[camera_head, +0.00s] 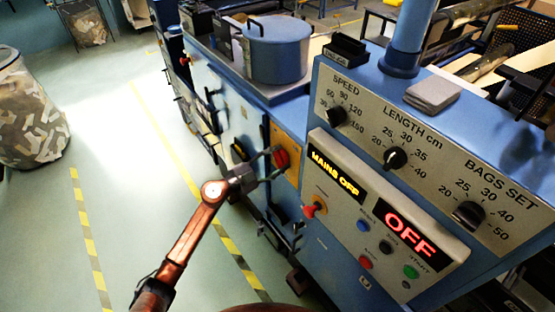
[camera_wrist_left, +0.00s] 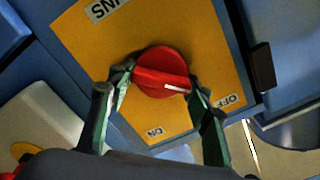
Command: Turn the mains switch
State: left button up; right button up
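The red mains switch (camera_head: 281,158) is a round knob with a raised bar on a yellow plate (camera_head: 293,173) on the machine's side. In the left wrist view the knob (camera_wrist_left: 160,70) shows close up, its white mark towards the OFF label (camera_wrist_left: 233,100); an ON label (camera_wrist_left: 155,132) is lower left. My left gripper (camera_head: 271,164) has one finger on each side of the knob, very near or touching it. The wrist view (camera_wrist_left: 160,83) does not settle whether they press on it. A lit display (camera_head: 335,178) reads MAINS OFF. My right gripper is out of view.
The control panel (camera_head: 390,213) is right of the switch, with a red-and-yellow knob (camera_head: 315,207), several buttons and a red OFF display (camera_head: 411,231). Three black dials sit above. Black fittings (camera_head: 279,215) stick out below the switch. Floor on the left is clear up to a bin (camera_head: 30,120).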

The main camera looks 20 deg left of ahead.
pick_arm(q)
jog(key=c, duration=0.6)
jog(key=shift+m, duration=0.3)
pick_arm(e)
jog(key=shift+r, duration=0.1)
pick_arm(q)
jog(key=m, duration=0.2)
jog(key=shift+m, duration=0.4)
jog(key=m, duration=0.4)
jog(key=shift+f, duration=0.25)
jog(key=m+b, duration=0.2)
jog(key=m, duration=0.3)
jog(key=shift+f, duration=0.2)
jog(key=m+b, duration=0.2)
jog(key=m, duration=0.3)
jog(key=shift+f+b, duration=0.1)
jog(key=shift+b, duration=0.25)
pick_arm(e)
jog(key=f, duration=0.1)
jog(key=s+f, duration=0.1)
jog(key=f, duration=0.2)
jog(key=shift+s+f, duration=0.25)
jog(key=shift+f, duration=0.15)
pick_arm(q)
jog(key=shift+m, duration=0.4)
